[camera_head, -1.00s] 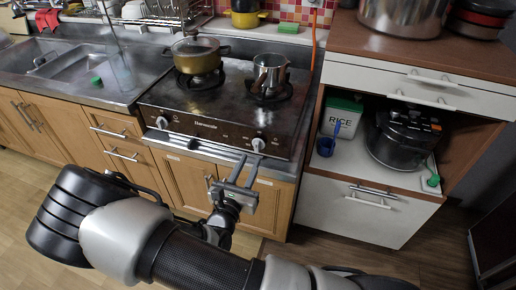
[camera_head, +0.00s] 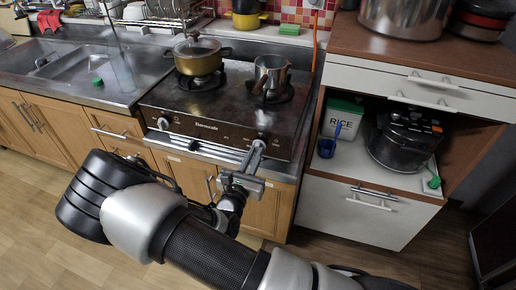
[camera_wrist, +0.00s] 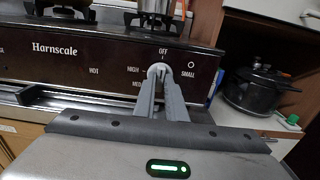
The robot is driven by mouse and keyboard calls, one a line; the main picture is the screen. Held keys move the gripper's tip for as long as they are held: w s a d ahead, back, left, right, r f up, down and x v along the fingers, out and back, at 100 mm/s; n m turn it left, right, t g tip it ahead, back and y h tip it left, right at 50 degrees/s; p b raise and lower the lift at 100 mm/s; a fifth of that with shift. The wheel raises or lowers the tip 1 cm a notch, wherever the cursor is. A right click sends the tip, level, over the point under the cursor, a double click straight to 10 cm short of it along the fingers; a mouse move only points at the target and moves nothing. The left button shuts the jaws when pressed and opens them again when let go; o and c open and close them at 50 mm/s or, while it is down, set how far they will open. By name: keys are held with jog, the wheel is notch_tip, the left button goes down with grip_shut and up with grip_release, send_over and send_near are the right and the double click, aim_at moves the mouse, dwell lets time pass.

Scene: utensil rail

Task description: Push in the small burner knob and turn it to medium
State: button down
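The small burner knob (camera_wrist: 158,69) is at the right end of the stove's front panel, just under the OFF mark in the wrist view. It also shows at the right of the panel in the head view (camera_head: 260,140). HIGH and MED marks stand to its left and SMALL to its right. My gripper (camera_wrist: 160,80) has its two grey fingers at the knob, one on each side, and they appear closed on it. The fingertips partly hide the knob. In the head view my gripper (camera_head: 256,148) reaches up to the panel from below.
A second knob (camera_head: 163,123) is at the panel's left end. A lidded yellow pot (camera_head: 198,60) stands on the left burner and a metal pot (camera_head: 270,72) on the right one. A black cooker (camera_head: 400,140) is on the shelf to the right.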

jog(key=shift+w+d, duration=0.1)
jog(key=shift+w, duration=0.15)
dwell(0.7)
jog(key=shift+r, duration=0.1)
jog(key=shift+n+p, duration=0.8)
jog(key=shift+n, duration=0.5)
